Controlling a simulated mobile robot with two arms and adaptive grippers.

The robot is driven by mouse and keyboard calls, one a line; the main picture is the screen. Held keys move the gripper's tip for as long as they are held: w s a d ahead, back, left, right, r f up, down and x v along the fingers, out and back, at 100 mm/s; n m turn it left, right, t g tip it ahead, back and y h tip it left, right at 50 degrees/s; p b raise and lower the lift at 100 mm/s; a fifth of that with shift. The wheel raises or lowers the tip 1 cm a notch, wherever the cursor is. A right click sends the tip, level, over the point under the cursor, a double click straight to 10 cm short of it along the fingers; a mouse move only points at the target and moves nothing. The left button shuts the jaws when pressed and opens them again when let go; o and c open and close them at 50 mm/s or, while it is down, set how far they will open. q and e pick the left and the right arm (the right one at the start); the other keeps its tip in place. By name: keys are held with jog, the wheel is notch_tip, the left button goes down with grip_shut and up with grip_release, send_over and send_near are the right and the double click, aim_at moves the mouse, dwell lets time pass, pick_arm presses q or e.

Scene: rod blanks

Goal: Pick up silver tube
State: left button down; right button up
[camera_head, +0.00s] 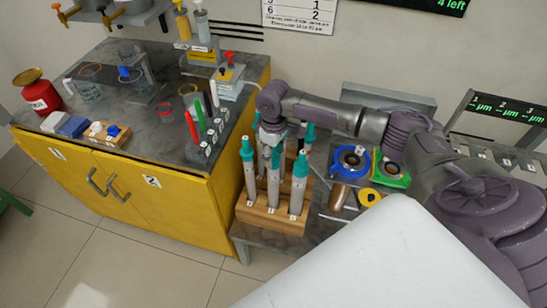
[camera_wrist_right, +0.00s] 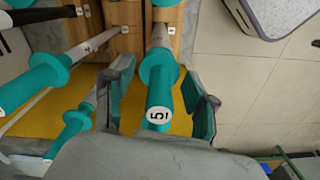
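Several upright silver-grey tubes with teal upper ends stand in a wooden rack (camera_head: 262,215) on a low dark table. One tube (camera_head: 247,170) is at its left front and another tube (camera_head: 298,185) at its right front. My right gripper (camera_head: 272,138) is over the rack's back part, partly hidden by the arm and tubes. In the right wrist view, the open fingers of my right gripper (camera_wrist_right: 160,92) are on either side of a teal tube end marked 5 (camera_wrist_right: 160,75). Contact cannot be told. My left gripper is not in view.
A yellow cabinet (camera_head: 130,195) with a grey top stands left of the rack, holding red, green and white sticks. A blue ring piece (camera_head: 350,162), a copper-coloured cylinder (camera_head: 340,196) and a yellow ring (camera_head: 369,197) are right of the rack. Neighbouring tubes stand close to my right gripper.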

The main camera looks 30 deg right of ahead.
jog(key=shift+s, duration=0.1)
grip_shut()
